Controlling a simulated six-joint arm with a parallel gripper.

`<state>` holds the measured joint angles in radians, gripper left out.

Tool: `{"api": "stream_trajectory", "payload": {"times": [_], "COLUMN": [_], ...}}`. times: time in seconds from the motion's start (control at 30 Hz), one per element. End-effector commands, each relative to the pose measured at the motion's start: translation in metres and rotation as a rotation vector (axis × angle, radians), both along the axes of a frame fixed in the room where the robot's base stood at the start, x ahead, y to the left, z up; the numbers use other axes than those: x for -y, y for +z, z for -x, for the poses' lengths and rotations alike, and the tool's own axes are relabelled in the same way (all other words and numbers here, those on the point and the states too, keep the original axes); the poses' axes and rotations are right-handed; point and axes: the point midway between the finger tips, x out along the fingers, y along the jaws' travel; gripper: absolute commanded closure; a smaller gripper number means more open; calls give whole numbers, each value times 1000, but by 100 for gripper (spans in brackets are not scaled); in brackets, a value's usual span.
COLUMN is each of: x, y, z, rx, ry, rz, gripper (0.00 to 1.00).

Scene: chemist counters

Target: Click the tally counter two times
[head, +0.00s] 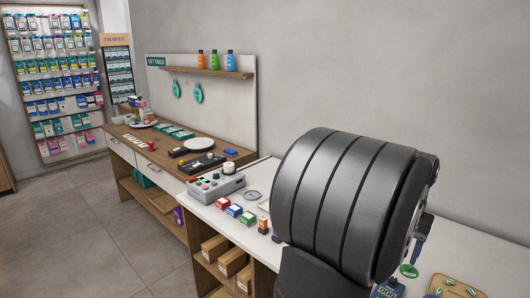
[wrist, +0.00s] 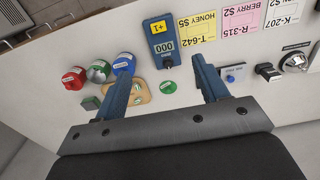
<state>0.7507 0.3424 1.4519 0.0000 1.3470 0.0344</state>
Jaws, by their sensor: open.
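The tally counter (wrist: 164,52) is a small blue device with a yellow "+1" button and a display that reads 000. In the wrist view it lies on the white counter at the top middle, beyond my fingertips. In the head view a blue device that looks like it (head: 388,289) shows at the bottom edge, partly cut off. My gripper (wrist: 162,76) is open and empty, its two blue fingers spread to either side below the counter's lower end. The fingers appear apart from it. In the head view my dark arm hides most of the gripper.
Red, green and blue capped items (wrist: 98,71) stand left of the tally counter. A wooden tray (wrist: 140,93) with green-white discs lies near the left finger, and a loose green disc (wrist: 169,87) lies between the fingers. Yellow (wrist: 196,26) and pink cards lie to the right.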

Motion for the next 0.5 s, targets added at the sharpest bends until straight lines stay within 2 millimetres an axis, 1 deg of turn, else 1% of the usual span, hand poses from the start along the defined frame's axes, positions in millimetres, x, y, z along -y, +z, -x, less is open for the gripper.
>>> {"api": "stream_trajectory", "payload": {"times": [0.03, 0.17, 0.2, 0.27, 0.3, 0.33, 0.5], "x": [0, 0, 0, 0, 0, 0, 0], "y": [0, 0, 0, 0, 0, 0, 0], "z": [0, 0, 0, 0, 0, 0, 0], "rx": [0, 0, 0, 0, 0, 0, 0], "ry": [0, 0, 0, 0, 0, 0, 0], "rz": [0, 0, 0, 0, 0, 0, 0], "gripper": [43, 69, 77, 88, 96, 100, 100]}}
